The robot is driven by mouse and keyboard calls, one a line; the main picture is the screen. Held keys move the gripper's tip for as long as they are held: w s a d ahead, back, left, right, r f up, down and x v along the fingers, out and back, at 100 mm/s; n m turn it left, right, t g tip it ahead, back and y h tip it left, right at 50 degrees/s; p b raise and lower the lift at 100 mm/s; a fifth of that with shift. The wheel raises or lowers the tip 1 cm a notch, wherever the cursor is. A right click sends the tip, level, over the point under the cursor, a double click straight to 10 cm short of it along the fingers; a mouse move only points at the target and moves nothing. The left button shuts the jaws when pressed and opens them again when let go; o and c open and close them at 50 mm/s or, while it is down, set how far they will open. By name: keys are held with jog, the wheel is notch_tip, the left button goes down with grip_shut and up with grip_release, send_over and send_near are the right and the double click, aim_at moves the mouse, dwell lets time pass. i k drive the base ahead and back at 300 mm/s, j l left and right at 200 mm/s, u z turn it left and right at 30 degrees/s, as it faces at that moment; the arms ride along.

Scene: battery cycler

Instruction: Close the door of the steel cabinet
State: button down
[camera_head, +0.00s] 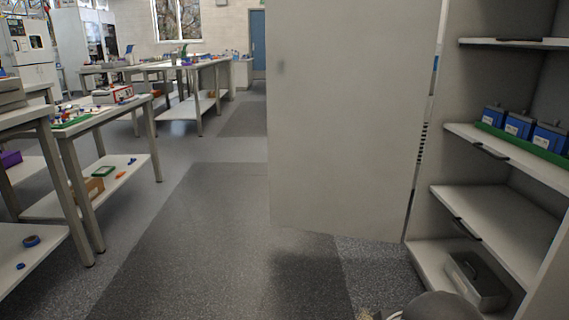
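The steel cabinet (424,218) stands at the right with its shelves exposed. Its door (345,120) is a flat pale grey panel standing wide open. The door is hinged along the cabinet's left front edge and reaches out to the left of it. A small dark mark shows near the door's free left edge. A dark grey rounded part at the bottom edge, in front of the cabinet, looks like a piece of my arm. My gripper's fingers do not show.
Blue battery units (518,125) sit in a green tray on a cabinet shelf. A grey metal box (477,280) stands on the lowest shelf. Workbenches (105,115) with lower shelves line the left. The floor (215,240) left of the door is clear.

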aim_at(346, 109)
jog(key=i+j+u, duration=0.25)
jog(key=i+u, duration=0.2)
jog(key=i, duration=0.55)
jog(key=i+l+u, duration=0.1)
jog(key=i+u, duration=0.4)
jog(key=i, duration=0.55)
jog(key=i+j, duration=0.1)
jog(key=i, duration=0.95)
jog(key=i+j+z, duration=0.1)
jog(key=i+z, duration=0.2)
jog(key=z, duration=0.2)
jog(key=i+j+z, duration=0.2)
jog(key=z, duration=0.25)
jog(key=i+j+z, duration=0.3)
jog(key=z, duration=0.2)
jog(key=i+j+z, duration=0.15)
jog(key=z, duration=0.35)
jog(key=i+j+z, duration=0.2)
jog(key=z, duration=0.3)
jog(key=i+j+z, duration=0.1)
jog(key=j+z, duration=0.2)
jog(key=z, duration=0.2)
jog(key=i+j+z, duration=0.1)
jog(key=j+z, duration=0.2)
jog(key=z, duration=0.2)
jog(key=j+z, duration=0.3)
jog(key=z, duration=0.2)
